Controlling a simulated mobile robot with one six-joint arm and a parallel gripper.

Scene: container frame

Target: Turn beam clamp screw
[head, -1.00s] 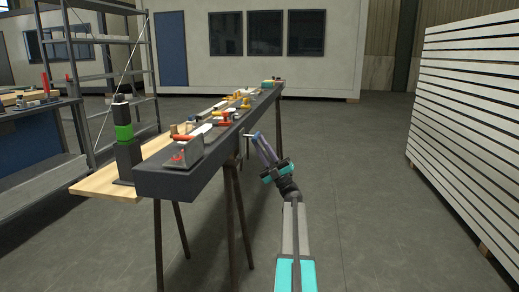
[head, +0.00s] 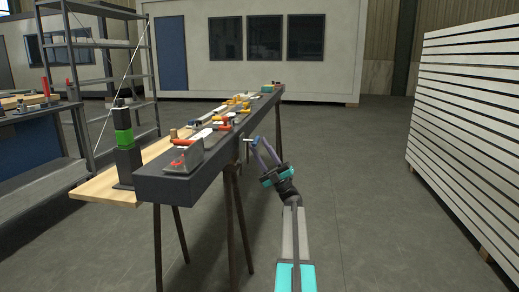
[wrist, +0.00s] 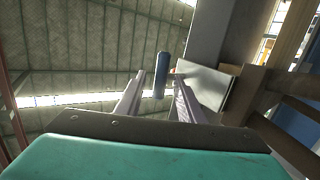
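My gripper (head: 262,147) is beside the right side of the dark beam (head: 160,188), partway along it. In the wrist view my gripper (wrist: 160,76) has its two grey fingers spread apart. A blue, upright rod-like piece (wrist: 162,68), which looks like the clamp screw's handle, shows between the fingertips with a gap on each side. I cannot tell how deep between the fingers it is. A pale grey plate (wrist: 205,86) stands right of it near the dark beam. In the head view a small pale pin (head: 248,137) sticks out from the beam's side near the fingertips.
Clamps and other small objects (head: 225,122) lie along the beam top, with a grey angled bracket (head: 185,158) at the near end. A wooden board (head: 105,186) is left of it. Trestle legs (head: 232,225) stand below. Floor is free right, up to a panel stack (head: 465,130).

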